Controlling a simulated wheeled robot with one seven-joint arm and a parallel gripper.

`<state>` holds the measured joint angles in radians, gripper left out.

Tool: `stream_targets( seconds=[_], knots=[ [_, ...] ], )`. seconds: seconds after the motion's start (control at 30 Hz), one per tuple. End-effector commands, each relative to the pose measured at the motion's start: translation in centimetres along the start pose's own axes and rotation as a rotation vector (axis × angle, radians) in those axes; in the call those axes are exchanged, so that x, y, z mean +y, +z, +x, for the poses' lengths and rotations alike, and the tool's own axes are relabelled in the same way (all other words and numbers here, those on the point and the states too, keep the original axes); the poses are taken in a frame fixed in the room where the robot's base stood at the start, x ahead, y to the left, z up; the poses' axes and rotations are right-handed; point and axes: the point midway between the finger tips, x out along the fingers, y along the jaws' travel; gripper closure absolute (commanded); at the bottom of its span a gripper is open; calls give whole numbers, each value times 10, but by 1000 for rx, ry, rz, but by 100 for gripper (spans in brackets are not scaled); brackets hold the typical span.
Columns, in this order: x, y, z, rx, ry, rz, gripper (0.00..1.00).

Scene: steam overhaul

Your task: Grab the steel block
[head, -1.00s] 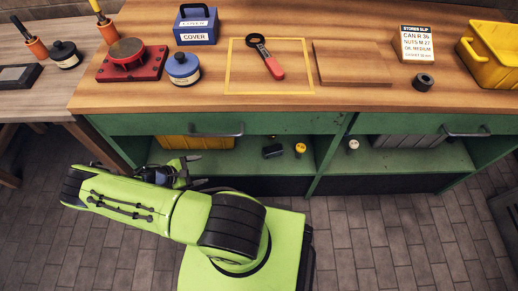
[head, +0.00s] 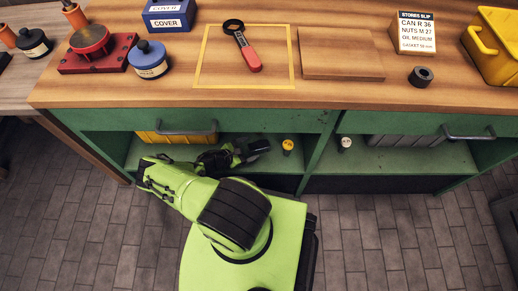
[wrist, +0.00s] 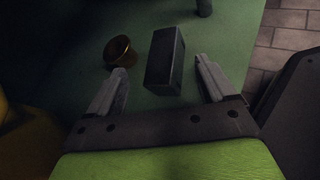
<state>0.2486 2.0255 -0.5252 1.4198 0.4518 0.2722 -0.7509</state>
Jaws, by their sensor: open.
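The steel block (wrist: 165,62) is a dark grey rectangular piece lying on the green lower shelf (wrist: 228,30) of the bench. In the wrist view it lies between the two open fingers of my gripper (wrist: 160,72), with a gap showing on each side. In the head view the block (head: 258,145) shows on the shelf just right of my gripper (head: 238,153). My gripper has reached into the open shelf space under the drawer and is empty. My own arm hides part of the shelf in the head view.
A brass-coloured round piece (wrist: 118,51) stands close to the left finger. A yellow-topped piece (head: 288,146) and a white-topped piece (head: 345,143) stand on the shelf. A yellow bin (head: 170,138) is at the shelf's left. The drawer (head: 260,122) hangs above.

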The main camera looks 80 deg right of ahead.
Motion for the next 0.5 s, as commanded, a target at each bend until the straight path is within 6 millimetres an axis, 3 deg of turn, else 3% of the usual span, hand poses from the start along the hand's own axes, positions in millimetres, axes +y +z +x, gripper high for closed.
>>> stream_targets(
  seconds=[0.1,0.2,0.43,0.5],
  knots=[
    [-4,-3,26,-2,-4,0,16],
    [-3,-2,38,-1,-3,0,16],
    [-2,-1,39,-1,-2,-1,16],
    [-2,-1,39,-1,-2,-1,27]
  ],
)
